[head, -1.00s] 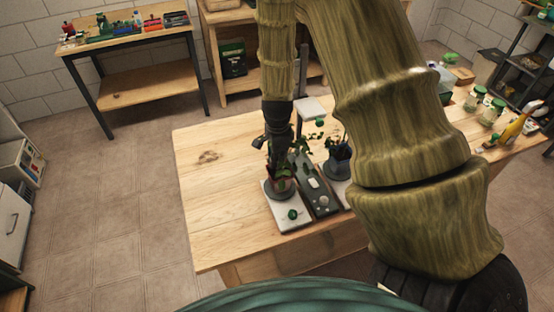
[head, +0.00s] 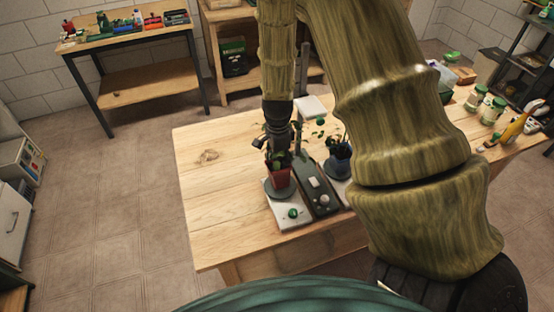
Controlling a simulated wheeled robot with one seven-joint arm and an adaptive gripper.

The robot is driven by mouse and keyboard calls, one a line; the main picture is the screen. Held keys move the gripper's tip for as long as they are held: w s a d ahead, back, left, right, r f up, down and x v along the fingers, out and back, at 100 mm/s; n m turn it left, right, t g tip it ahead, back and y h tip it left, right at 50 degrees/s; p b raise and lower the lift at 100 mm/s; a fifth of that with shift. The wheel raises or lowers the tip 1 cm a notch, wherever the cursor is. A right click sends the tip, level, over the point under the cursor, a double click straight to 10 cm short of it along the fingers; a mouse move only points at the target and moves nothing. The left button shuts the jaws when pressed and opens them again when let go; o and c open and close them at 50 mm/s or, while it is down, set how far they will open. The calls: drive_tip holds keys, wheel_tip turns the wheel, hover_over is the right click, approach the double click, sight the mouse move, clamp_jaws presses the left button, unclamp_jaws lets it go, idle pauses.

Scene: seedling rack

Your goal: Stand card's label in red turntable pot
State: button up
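The red pot (head: 278,177) holds a green-leaved plant and stands on a dark round turntable (head: 279,190) on a pale base. My gripper (head: 277,155) points down at the pot's plant, just above and behind the rim. Its fingertips are dark and partly lost among the leaves, so I cannot tell whether they are open or whether they hold anything. No label can be made out in or near the pot. A small white piece (head: 314,182) lies on the dark strip right of the pot; I cannot tell what it is.
A dark blue pot (head: 338,167) with a plant stands to the right. A green knob (head: 292,213) is on the pale base's front. A pale flat plate (head: 309,106) lies behind. Jars (head: 491,110) stand at far right. The wooden table's left side (head: 215,190) is clear.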

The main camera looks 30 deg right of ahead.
wheel_tip(320, 180, up, 12)
idle(0.6)
idle(0.6)
